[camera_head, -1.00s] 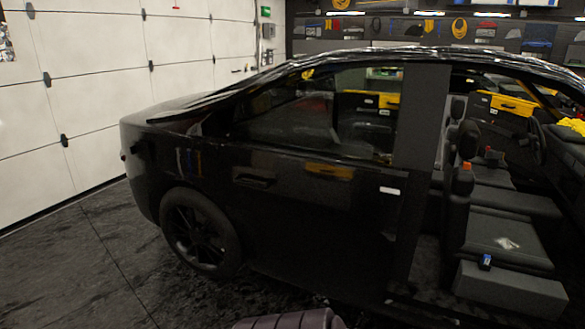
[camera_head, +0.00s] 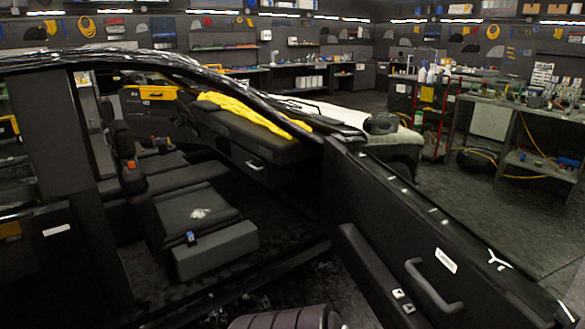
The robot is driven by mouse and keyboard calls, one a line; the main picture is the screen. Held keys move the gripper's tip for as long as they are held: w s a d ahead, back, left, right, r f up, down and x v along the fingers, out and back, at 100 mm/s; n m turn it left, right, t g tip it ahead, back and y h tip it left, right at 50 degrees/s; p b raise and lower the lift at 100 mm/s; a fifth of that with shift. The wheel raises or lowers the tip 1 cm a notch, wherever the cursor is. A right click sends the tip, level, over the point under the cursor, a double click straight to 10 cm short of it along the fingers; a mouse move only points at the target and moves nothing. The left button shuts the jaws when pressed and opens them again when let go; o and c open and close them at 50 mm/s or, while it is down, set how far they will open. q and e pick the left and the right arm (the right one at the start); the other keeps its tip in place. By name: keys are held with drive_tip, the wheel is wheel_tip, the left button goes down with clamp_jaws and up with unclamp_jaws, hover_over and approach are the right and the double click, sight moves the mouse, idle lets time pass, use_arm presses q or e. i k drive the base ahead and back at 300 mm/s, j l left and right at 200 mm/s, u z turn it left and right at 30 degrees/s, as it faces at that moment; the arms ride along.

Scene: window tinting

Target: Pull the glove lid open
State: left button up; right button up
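The glove lid (camera_head: 268,172) is a dark panel below the dashboard of the black car, seen through the open front door. A small pale handle (camera_head: 254,165) sits on it. The lid looks shut, though the dark area around it makes its edges hard to tell. Neither of my grippers is in view.
The open car door (camera_head: 440,235) with its grey pull handle (camera_head: 434,288) reaches toward the lower right. A front seat (camera_head: 195,207) stands left of the dashboard. A yellow cloth (camera_head: 240,112) lies on the dashboard. The dark floor (camera_head: 520,220) beyond the door has free room.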

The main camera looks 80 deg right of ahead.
sight(250, 168)
drive_tip(key=z, duration=2.5)
drive_tip(key=i+u, duration=0.15)
drive_tip(key=u, duration=0.2)
drive_tip(key=i+l+u, duration=0.1)
drive_tip(key=u, duration=0.2)
drive_tip(key=i+l+u, duration=0.1)
drive_tip(key=u, duration=0.25)
drive_tip(key=i, duration=0.1)
